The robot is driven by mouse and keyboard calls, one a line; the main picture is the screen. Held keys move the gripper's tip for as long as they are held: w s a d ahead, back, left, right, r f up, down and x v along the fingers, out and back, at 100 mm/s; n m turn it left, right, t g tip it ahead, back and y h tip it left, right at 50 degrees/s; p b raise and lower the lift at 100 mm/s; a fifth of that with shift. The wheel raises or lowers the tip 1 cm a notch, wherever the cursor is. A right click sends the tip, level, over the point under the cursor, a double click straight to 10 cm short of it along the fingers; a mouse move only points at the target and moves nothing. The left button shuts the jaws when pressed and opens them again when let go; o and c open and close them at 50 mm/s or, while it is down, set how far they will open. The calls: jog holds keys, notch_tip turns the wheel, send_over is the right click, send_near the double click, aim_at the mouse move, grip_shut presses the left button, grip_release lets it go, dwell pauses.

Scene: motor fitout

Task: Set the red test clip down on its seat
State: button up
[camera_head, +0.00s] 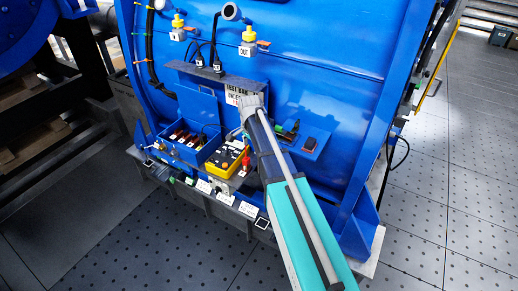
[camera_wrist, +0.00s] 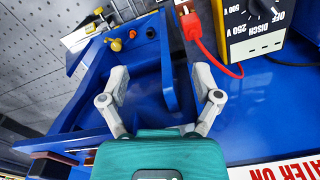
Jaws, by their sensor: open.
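The red test clip (camera_wrist: 191,27) shows near the top of the wrist view, beside the yellow tester (camera_wrist: 243,12), with a red lead curving from it. A small red shape, probably this clip (camera_head: 246,161), shows beside the yellow tester (camera_head: 229,154) in the head view. My gripper (camera_wrist: 161,80) is open, its two pale fingers wide apart with nothing between them. The clip is outside the fingers, beyond the right one. In the head view my gripper (camera_head: 251,108) is above and right of the tester. I cannot make out the clip's seat clearly.
An open blue box (camera_head: 188,148) with several small parts stands left of the tester. A blue shelf (camera_head: 309,143) with a dark, red-topped item is to the right. A blue upright wall (camera_wrist: 168,62) rises near my fingers. White labels line the front edge.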

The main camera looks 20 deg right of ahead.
jog(key=s+r+n+p, duration=0.1)
jog(key=s+r+n, duration=0.1)
jog(key=n, duration=0.7)
jog(key=s+d+r+n+p, duration=0.1)
jog(key=s+n, duration=0.3)
jog(key=n, duration=0.6)
jog(key=shift+s+d+r+p, duration=0.25)
jog(key=shift+r+p, duration=0.15)
jog(key=shift+p, duration=0.4)
jog(key=shift+n, duration=0.3)
